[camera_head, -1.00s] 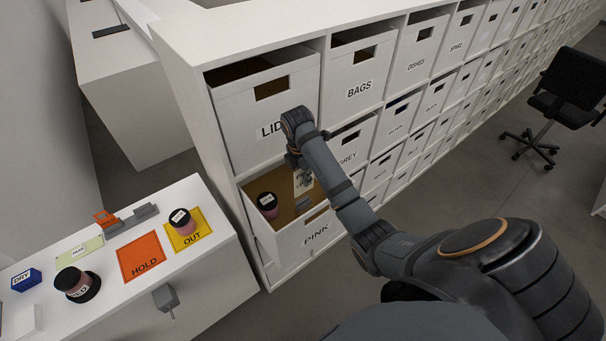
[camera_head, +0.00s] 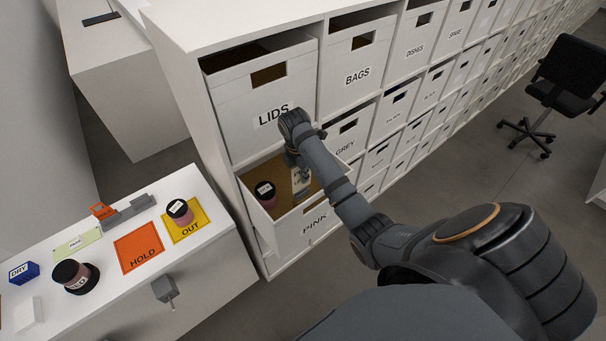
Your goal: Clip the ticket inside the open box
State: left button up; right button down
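The open box (camera_head: 312,224), labelled PINK, is pulled out of the shelf below the LIDS box. Inside it a dark-lidded pink jar (camera_head: 265,193) stands at the left. A pale ticket (camera_head: 298,180) with dark print shows upright in the box, at my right gripper (camera_head: 304,176). My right arm reaches in from the right, with its wrist in front of the LIDS box and the gripper pointing down into the open box. The fingers are small and partly hidden by the wrist, so their opening and any hold on the ticket are unclear. My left gripper is out of view.
The LIDS box (camera_head: 262,92) overhangs closely. A chair (camera_head: 562,85) stands far right.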

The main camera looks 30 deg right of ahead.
aim_at(304, 187)
jog(key=shift+f, duration=0.15)
jog(key=shift+f+b, duration=0.45)
jog(key=shift+f, duration=1.3)
jog(key=c, duration=1.4)
grip_release()
jog(key=shift+c, duration=0.2)
notch_tip(304, 187, up, 2)
jog(key=shift+r+p, duration=0.1)
jog(key=shift+p, duration=0.75)
jog(key=shift+r, duration=1.9)
